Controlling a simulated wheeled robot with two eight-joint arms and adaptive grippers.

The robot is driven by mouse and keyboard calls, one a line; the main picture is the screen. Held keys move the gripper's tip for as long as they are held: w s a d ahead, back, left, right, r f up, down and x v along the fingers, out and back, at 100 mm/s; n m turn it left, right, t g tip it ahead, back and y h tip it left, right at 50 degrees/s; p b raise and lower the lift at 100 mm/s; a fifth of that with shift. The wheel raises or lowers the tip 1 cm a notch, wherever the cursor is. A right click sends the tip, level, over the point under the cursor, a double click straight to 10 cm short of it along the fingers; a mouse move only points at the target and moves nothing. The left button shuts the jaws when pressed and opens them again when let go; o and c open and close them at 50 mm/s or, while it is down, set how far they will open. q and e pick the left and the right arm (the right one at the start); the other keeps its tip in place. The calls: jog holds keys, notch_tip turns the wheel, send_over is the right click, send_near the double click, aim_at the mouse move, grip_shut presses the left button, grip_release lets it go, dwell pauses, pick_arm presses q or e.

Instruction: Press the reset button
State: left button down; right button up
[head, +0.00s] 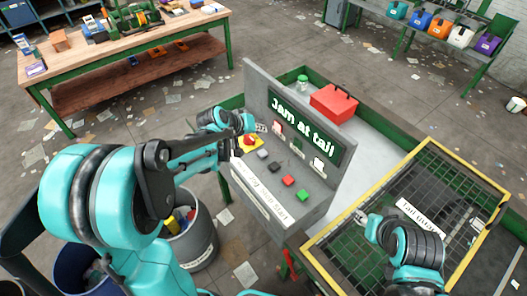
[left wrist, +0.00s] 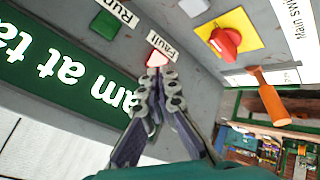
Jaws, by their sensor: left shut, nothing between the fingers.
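The grey control console (head: 262,189) stands mid-view with a lit screen (head: 305,125) reading "Jam at tail". Its sloping panel carries a grey button (head: 262,153), a dark button (head: 274,168), a red button (head: 288,180) and a green button (head: 303,194). I cannot read which one is reset. My left gripper (head: 240,122) is shut and empty at the console's left end. In the left wrist view its fingertips (left wrist: 160,72) overlap a red-and-white lamp (left wrist: 155,58) labelled "Fault"; contact is unclear. My right gripper (head: 366,224) is over the grating, its jaws unclear.
A red toolbox (head: 333,104) stands behind the console. A yellow-framed grating (head: 470,165) is at right, a grey bin (head: 197,246) below left.

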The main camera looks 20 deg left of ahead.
aim_at(261, 154)
pick_arm(q)
jog(key=shift+f, duration=0.15)
notch_tip(261, 154, down, 8)
jog(key=b, duration=0.7)
jog(key=shift+f, duration=0.25)
dwell(0.9)
jog(key=shift+f+b, duration=0.4)
jog(key=shift+f, duration=0.05)
jog(key=shift+f+b, duration=0.5)
dwell(0.6)
jog(key=shift+r, duration=0.1)
jog(key=shift+r+p, duration=0.75)
jog(key=shift+r, duration=0.1)
jog(key=shift+r, duration=0.15)
